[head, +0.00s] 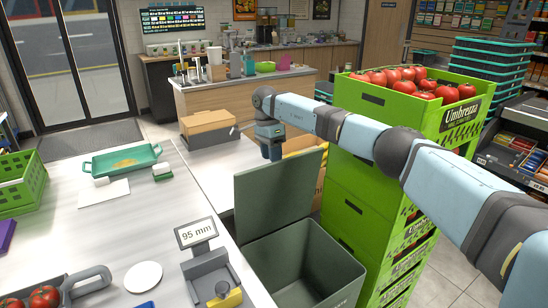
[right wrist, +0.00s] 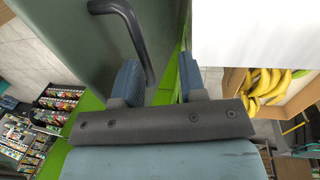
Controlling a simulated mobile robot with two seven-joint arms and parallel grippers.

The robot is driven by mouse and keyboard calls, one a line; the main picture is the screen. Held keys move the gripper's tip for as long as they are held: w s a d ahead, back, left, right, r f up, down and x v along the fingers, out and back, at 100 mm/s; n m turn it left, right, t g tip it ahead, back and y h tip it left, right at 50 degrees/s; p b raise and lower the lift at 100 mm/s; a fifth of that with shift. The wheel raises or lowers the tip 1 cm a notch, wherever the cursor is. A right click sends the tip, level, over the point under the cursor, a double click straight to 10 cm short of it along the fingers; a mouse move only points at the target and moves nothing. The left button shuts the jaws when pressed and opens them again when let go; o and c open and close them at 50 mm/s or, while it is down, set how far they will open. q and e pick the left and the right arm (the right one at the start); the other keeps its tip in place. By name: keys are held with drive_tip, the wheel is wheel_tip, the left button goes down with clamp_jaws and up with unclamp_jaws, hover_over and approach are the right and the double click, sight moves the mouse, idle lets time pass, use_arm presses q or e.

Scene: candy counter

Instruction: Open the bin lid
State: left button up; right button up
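The dark green bin (head: 305,268) stands at the right end of the counter, its mouth uncovered. Its lid (head: 282,190) is raised, standing steeply up at the bin's far-left side. My right gripper (head: 271,153) is at the lid's top edge, partly hidden behind it. In the right wrist view the lid (right wrist: 50,45) fills the upper left, with a dark curved handle (right wrist: 136,35) on it. My right gripper (right wrist: 160,80) is open there, its fingers apart. The handle's lower end is close to the left finger; contact cannot be told. My left gripper is out of view.
Stacked green crates (head: 365,205) topped with tomatoes (head: 425,82) stand just right of the bin, under my right arm. A 95 mm display device (head: 197,233) and a white disc (head: 143,277) are on the counter (head: 110,235). Bananas (right wrist: 265,84) show in the right wrist view.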

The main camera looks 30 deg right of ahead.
wheel_tip(320, 180, up, 13)
drive_tip(key=w, duration=0.1)
drive_tip(key=shift+d+p, duration=0.25)
drive_tip(key=shift+p, duration=0.1)
